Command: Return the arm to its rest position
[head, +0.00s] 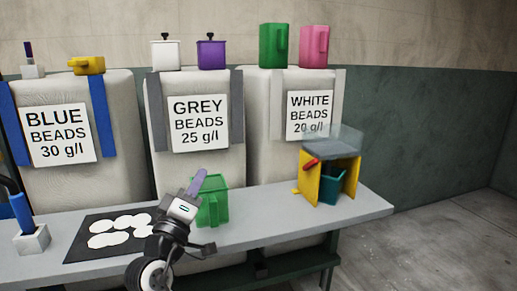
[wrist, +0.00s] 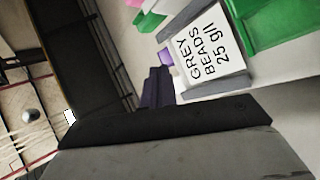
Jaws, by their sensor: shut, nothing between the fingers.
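My gripper (head: 198,180) is raised above the front of the grey table (head: 262,207), its purple-grey fingers pointing up. The fingers are shut with nothing between them. In the wrist view the gripper (wrist: 157,86) shows as dark purple fingers beyond the black wrist housing. In the head view it is in front of a green jug (head: 213,203) on the table and partly hides it. I cannot tell from this angle how far apart they are.
A yellow press (head: 309,180) with a clear top and red handle holds a teal container (head: 333,186) at the right. A black mat (head: 75,254) with several white discs lies left. A blue-handled tool (head: 22,212) stands in a block. Bead sacks line the back.

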